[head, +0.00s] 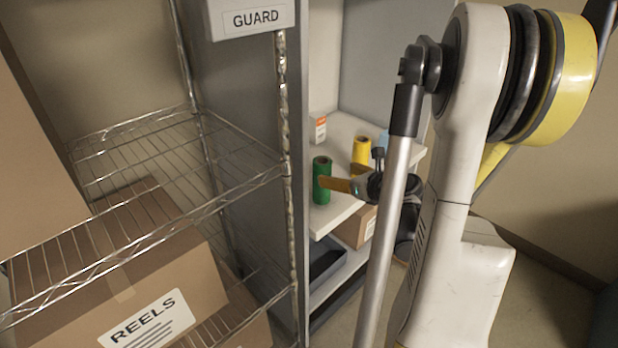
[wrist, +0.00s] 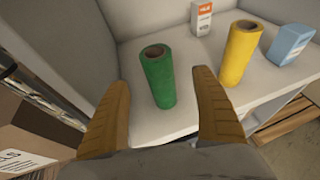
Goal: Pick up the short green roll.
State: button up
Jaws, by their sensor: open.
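The short green roll (wrist: 158,82) stands upright on a white shelf (wrist: 190,128) in the wrist view. It also shows in the head view (head: 321,182), near the shelf's front left edge. My gripper (wrist: 166,85) is open, with one brown finger to the left of the roll and one to the right, and the roll stands between and slightly beyond them. I see no clear contact between fingers and roll. In the head view my gripper (head: 345,184) is beside the roll, partly hidden behind my arm.
A yellow roll (wrist: 240,54) stands to the right of the green roll. A white and orange box (wrist: 202,18) and a blue carton (wrist: 289,45) stand farther back. A wire rack (head: 180,165) with cardboard boxes is at the left, beside a grey cabinet side panel (head: 250,110).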

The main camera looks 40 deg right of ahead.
aim_at(322, 169)
jog(key=b+x, duration=0.3)
jog(key=x, duration=0.5)
jog(key=shift+w+a+f, duration=0.1)
jog(key=shift+w+f, duration=0.05)
jog(key=shift+w, duration=0.2)
jog(key=c, duration=1.5)
